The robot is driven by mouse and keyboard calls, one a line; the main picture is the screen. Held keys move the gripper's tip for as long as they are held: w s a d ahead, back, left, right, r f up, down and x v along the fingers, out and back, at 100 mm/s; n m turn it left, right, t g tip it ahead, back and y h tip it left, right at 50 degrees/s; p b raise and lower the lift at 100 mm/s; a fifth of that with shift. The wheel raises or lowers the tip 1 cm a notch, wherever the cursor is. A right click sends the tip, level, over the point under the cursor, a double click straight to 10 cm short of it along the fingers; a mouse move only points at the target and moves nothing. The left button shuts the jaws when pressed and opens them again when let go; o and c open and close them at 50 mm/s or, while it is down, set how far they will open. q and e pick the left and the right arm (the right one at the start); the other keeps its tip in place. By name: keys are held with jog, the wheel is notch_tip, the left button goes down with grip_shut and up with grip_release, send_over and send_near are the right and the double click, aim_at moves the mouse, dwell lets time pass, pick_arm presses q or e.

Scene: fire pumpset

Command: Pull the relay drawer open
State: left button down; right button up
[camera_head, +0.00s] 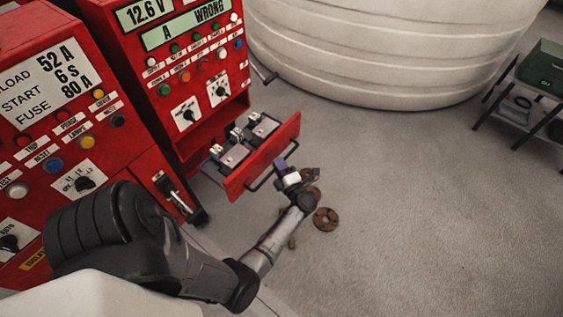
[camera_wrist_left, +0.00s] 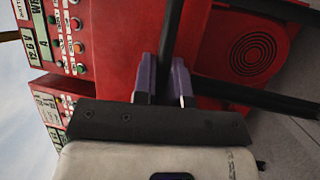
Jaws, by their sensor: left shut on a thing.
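The relay drawer (camera_head: 264,158) is a red drawer in the lower part of the red control cabinet. In the head view it stands pulled out, with several relays (camera_head: 233,153) showing inside. A dark bar handle (camera_head: 262,179) runs across its front. My left gripper (camera_head: 284,167) is at the handle, in front of the drawer. In the left wrist view the purple fingertips (camera_wrist_left: 164,80) are shut on the dark handle bar (camera_wrist_left: 172,40), one on each side of it. My right gripper is not in view.
A second red cabinet (camera_head: 45,110) with a load plate stands at the left. A large white ribbed tank (camera_head: 390,50) is behind. A dark stand with a green box (camera_head: 541,70) is at the right. A rusty flange (camera_head: 326,219) lies on the floor near my left arm. Floor at the right is clear.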

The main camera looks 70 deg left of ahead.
pick_arm(q)
jog(key=shift+d, duration=0.1)
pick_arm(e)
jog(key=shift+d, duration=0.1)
pick_arm(q)
jog(key=c, duration=1.2)
grip_release()
jog(key=shift+w, duration=0.1)
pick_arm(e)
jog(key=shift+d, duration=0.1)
